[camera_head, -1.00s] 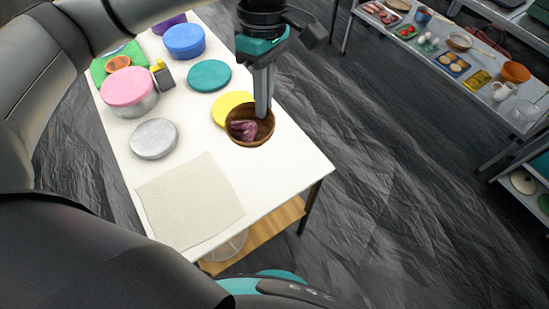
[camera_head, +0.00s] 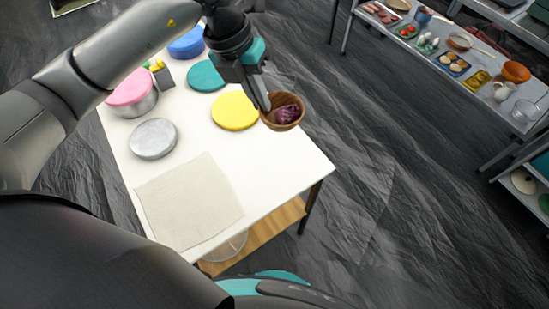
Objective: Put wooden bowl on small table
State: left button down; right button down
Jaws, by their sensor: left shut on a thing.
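The wooden bowl (camera_head: 273,122) is brown and holds a purple-red thing (camera_head: 288,114). It shows at the right edge of the white table (camera_head: 280,168), partly past that edge in the picture. My left gripper (camera_head: 265,103) is shut on the bowl's left rim. The bowl looks lifted off the table, tilted a little; its exact height I cannot tell. My right gripper is not in view. Which table the task calls small I cannot tell.
A yellow disc (camera_head: 235,111), a teal disc (camera_head: 207,76), a grey round lid (camera_head: 153,139), a pink-lidded pot (camera_head: 130,88) and a beige cloth (camera_head: 189,203) lie on the white table. A shelf with food (camera_head: 455,62) stands at the upper right. Dark floor lies between.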

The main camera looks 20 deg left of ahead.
pick_arm(q)
jog(key=a+f+n+t, duration=0.1)
jog(key=a+n, duration=0.1)
jog(key=n, duration=0.3)
jog(key=b, duration=0.3)
send_near(264, 160)
jog(key=shift+w+d+f+n+y, duration=0.1)
jog(key=shift+w+d+n+y, duration=0.25)
jog(key=shift+d, duration=0.3)
notch_tip(264, 160, down, 4)
jog(key=shift+f+b, duration=0.2)
jog(key=shift+b, duration=0.45)
jog(key=shift+r, duration=0.1)
jog(key=c, duration=1)
grip_release()
